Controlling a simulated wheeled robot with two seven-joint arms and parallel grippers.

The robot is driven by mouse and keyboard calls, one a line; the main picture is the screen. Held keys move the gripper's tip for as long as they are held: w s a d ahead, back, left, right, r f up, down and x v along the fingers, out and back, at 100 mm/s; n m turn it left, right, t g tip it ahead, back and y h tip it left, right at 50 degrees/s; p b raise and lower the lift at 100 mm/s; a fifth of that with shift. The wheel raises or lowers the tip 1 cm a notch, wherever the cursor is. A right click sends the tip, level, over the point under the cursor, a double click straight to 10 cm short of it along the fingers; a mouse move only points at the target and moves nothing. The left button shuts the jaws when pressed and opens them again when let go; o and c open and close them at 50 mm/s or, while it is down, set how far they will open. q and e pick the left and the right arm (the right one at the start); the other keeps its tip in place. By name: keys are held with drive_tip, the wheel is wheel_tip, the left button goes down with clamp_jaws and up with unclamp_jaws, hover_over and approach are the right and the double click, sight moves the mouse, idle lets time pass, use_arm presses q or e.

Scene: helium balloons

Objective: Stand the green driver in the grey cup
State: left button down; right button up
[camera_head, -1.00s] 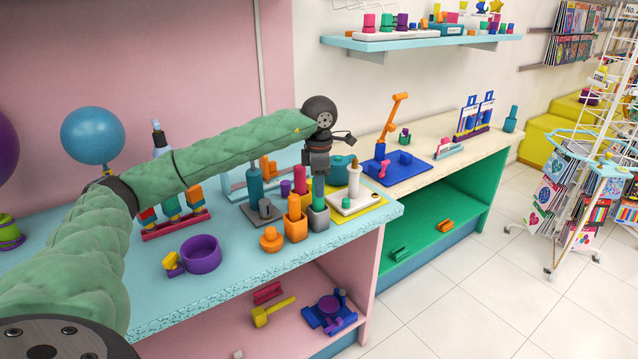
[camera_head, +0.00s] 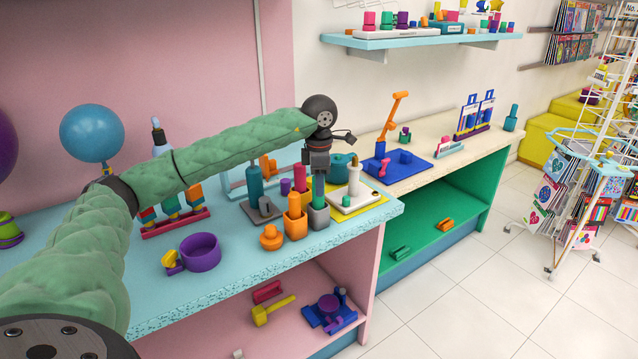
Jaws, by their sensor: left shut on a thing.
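The green driver (camera_head: 318,188) is upright below my left gripper (camera_head: 318,172), which is shut on its top. The driver's lower end is inside the grey cup (camera_head: 319,217), hidden by the cup's wall; I cannot tell whether it touches the bottom. The grey cup stands on the light blue counter near its front right corner. My right gripper is not in view.
A white block with a pale candle-like piece (camera_head: 353,180) is close on the right. The counter's front edge is near.

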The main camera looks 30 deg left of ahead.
use_arm(q)
drive_tip(key=shift+f+b, duration=0.55)
drive_tip(key=shift+f, duration=0.2)
unclamp_jaws()
idle(0.4)
drive_tip(key=shift+r, duration=0.1)
drive_tip(key=shift+r+p, duration=1.95)
drive_tip(key=shift+r, duration=2.45)
drive_tip(key=shift+f, duration=0.1)
